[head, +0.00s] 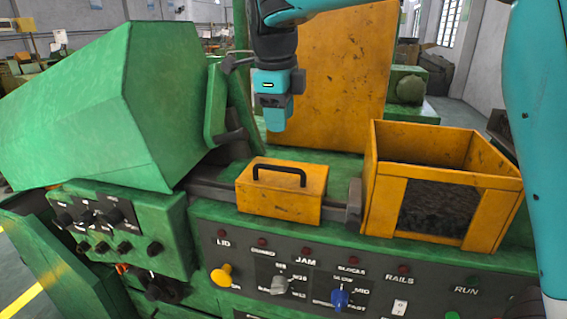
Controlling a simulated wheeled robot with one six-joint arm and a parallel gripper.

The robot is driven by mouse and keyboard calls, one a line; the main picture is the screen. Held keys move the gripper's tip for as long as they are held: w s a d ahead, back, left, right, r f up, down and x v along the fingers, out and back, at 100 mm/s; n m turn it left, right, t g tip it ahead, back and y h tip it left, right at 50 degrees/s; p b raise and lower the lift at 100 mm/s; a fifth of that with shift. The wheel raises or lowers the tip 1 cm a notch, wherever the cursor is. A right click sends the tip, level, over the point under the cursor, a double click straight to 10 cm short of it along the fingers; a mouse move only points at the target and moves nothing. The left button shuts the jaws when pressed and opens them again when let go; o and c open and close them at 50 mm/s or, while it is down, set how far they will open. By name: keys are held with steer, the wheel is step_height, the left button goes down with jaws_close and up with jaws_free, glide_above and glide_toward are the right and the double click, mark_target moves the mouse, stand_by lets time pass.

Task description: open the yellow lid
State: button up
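The yellow lid (262,201) is a small worn yellow box-shaped cover with a black bar handle (279,170) on its top. It sits level on the green machine, in the middle of the head view. My gripper (276,124) is black and teal and points down, above and slightly behind the lid as seen here. It appears apart from the handle, with a gap between them. Its fingers are seen as one teal block, so I cannot tell whether they are open or shut. I see nothing held in it.
An open yellow bin (447,158) with dark contents stands right of the lid. A tall yellow panel (345,80) rises behind. A large green housing (110,105) and an upright green plate (216,103) stand left. A control panel (250,255) with knobs lies in front.

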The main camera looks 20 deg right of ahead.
mark_target(283, 168)
steer(key=f+p, duration=0.1)
steer(key=f, duration=0.2)
steer(key=w+d+f+p, duration=0.1)
steer(key=f, duration=0.3)
steer(key=w+f+p, duration=0.1)
steer(key=f, duration=0.3)
steer(key=shift+d+f, duration=0.15)
steer(key=shift+f, duration=0.05)
jaws_close()
